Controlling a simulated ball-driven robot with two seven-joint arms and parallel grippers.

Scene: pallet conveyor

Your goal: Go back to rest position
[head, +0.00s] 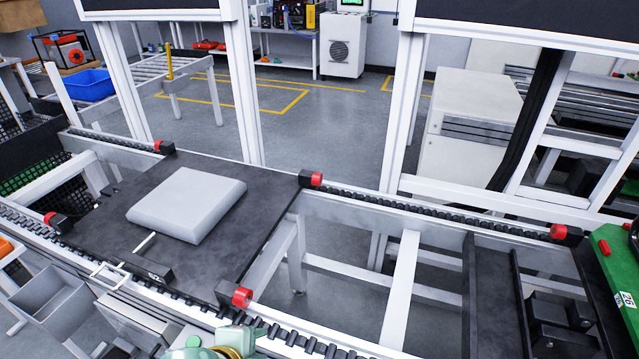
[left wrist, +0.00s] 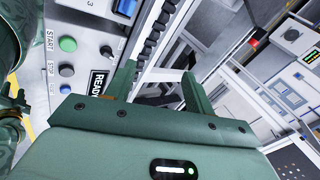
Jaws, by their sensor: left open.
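My left gripper (left wrist: 158,72) shows in the left wrist view, with its two green fingers apart and nothing between them. Beside it is a grey control panel (left wrist: 83,75) with a green START button (left wrist: 68,44), other buttons and a READY label. I cannot tell how far the fingers are from the panel. In the head view only a green and gold piece of my arm shows at the bottom edge; no fingers are seen there. My right gripper is in neither view.
A pale grey block (head: 187,204) lies on a dark pallet (head: 262,207) on the conveyor (head: 400,208). Red-capped stops (head: 312,180) stand along its rails. A green fixture (head: 612,280) is at the right. White frame posts (head: 403,115) rise behind. Open floor (head: 300,120) lies beyond.

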